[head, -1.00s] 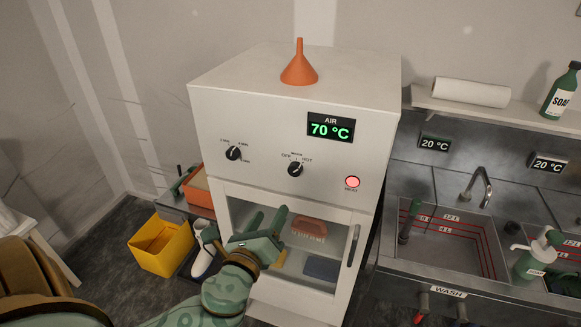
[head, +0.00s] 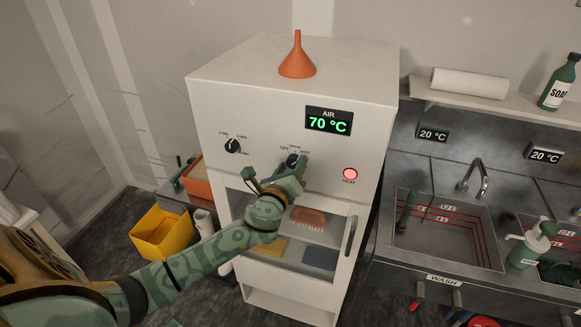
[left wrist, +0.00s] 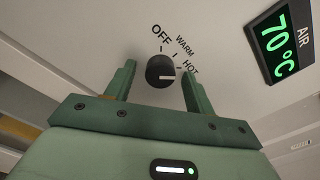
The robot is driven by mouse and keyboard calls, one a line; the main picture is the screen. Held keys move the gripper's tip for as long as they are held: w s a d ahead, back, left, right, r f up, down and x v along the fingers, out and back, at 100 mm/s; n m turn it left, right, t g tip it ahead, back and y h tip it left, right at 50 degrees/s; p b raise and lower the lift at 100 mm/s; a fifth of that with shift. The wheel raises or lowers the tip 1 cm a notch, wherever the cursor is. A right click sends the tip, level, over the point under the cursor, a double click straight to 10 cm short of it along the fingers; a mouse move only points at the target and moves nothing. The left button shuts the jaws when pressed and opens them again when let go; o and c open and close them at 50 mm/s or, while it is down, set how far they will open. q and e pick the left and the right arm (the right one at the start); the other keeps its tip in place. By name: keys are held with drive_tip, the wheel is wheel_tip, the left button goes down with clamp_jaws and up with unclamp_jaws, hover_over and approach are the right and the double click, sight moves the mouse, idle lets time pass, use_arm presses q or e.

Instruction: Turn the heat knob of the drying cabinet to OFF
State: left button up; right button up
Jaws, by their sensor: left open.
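The white drying cabinet (head: 235,105) stands in the middle of the head view. Its black heat knob (head: 293,160) is partly covered by my gripper there, and shows clearly in the left wrist view (left wrist: 160,70). OFF, WARM and HOT are printed around it; its white pointer line points to the HOT side. My left gripper (head: 277,170) is open in front of the panel, one finger on each side of the knob in the wrist view, with visible gaps. I cannot tell how far the fingertips are from the panel. The red heat lamp (head: 350,174) is lit. The display (head: 328,121) reads 70 °C.
A second black knob (head: 232,146) sits left on the panel. An orange funnel (head: 298,58) stands on the cabinet. Below is the glazed door with its handle (head: 351,236). A yellow bin (head: 160,232) is at left, a sink (head: 445,232) at right.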

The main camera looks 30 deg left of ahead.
use_arm(q)
drive_tip(key=c, duration=1)
